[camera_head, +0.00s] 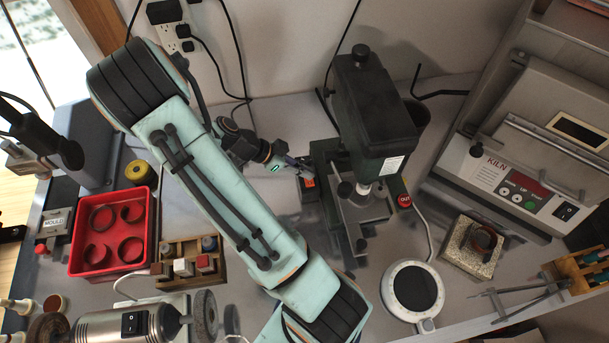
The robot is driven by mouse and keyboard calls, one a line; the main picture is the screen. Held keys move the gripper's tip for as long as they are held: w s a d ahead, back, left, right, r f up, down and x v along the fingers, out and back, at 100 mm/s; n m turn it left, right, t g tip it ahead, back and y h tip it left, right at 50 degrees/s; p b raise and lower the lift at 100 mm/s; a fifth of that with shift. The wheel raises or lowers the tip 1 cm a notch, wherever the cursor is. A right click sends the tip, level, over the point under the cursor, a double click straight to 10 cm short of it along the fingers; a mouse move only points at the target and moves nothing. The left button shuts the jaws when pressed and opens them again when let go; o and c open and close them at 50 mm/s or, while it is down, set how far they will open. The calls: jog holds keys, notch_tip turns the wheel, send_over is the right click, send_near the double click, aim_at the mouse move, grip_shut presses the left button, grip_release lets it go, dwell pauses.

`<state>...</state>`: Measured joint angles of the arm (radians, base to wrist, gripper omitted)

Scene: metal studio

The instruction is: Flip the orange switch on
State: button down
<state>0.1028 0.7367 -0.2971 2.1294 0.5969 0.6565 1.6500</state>
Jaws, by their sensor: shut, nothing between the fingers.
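The orange switch (309,183) sits on a small dark box at the left side of the base of a black bench machine (372,110). It is small here, and I cannot tell which way it is tipped. My gripper (303,167) is shut and empty, its fingertips close above and slightly left of the switch. I cannot tell whether the tips touch it. My pale green arm comes up from the bottom middle and bends at the upper left toward the machine.
A red tray (76,268) with several dark rings lies at the left. A small wooden rack (165,276) stands beside it. A red button (404,201) is right of the machine, with a round white device (411,318) in front. A kiln (520,160) fills the right.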

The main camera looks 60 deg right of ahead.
jog(key=shift+s+a+f, duration=0.1)
jog(key=shift+f, duration=1.15)
